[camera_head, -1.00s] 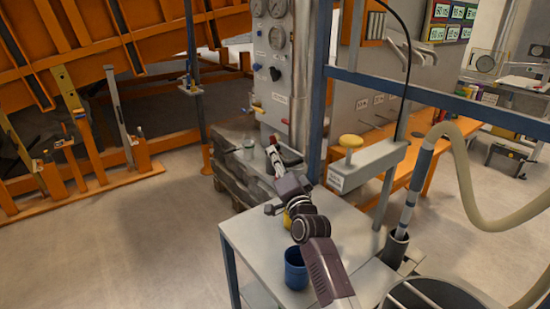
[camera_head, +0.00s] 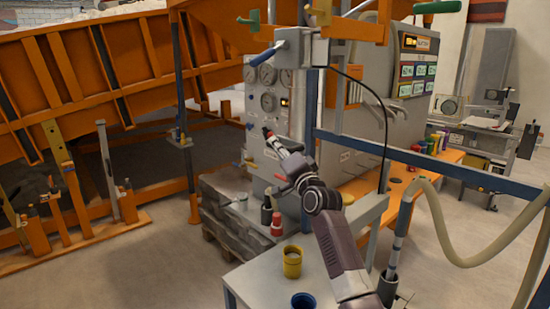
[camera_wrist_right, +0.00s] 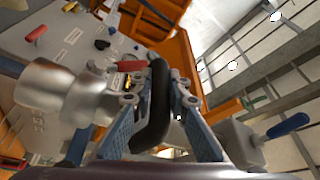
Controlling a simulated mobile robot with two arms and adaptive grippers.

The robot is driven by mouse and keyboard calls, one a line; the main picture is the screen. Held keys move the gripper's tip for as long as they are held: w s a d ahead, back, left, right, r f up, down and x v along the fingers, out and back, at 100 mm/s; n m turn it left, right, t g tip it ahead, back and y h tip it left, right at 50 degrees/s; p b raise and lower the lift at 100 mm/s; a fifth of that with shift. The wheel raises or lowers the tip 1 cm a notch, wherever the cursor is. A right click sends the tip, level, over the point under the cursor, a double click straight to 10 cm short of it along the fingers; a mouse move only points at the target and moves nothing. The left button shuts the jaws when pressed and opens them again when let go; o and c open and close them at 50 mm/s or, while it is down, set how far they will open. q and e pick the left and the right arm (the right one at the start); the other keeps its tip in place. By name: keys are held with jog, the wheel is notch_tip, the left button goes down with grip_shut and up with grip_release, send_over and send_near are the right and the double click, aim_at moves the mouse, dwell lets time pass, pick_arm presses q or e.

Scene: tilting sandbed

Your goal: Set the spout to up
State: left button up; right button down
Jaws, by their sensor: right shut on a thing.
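A black curved spout-like piece (camera_wrist_right: 155,105) stands between the two fingers of my right gripper (camera_wrist_right: 158,110) in the right wrist view. The fingers are shut on it, one on each side. It rises beside a silver metal cylinder (camera_wrist_right: 50,105); I cannot tell how the two join. In the head view my right gripper (camera_head: 280,145) is in front of the grey gauge panel (camera_head: 262,165), below the gauges. There the held piece is small and mostly hidden by the gripper. My left gripper is not in view.
A yellow cup (camera_head: 292,262) and a blue cup (camera_head: 304,300) stand on the table below my right arm. A red bottle (camera_head: 277,224) stands near the panel's foot. A blue post (camera_head: 309,155) is close to the right of the gripper. Open floor (camera_head: 140,270) lies to the left.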

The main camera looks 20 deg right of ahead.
notch_tip(320, 180, up, 2)
jog(key=shift+r, duration=0.15)
jog(key=shift+d, duration=0.1)
jog(key=c, duration=2.2)
grip_release()
jog(key=o, duration=0.4)
jog(key=shift+c, duration=0.2)
jog(key=shift+f, duration=0.35)
jog(key=shift+s+f, duration=0.2)
jog(key=shift+s, duration=0.3)
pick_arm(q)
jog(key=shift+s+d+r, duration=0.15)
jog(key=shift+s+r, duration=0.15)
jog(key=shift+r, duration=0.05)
pick_arm(e)
jog(key=v, duration=1.1)
jog(key=shift+r, duration=0.15)
jog(key=shift+a, duration=0.2)
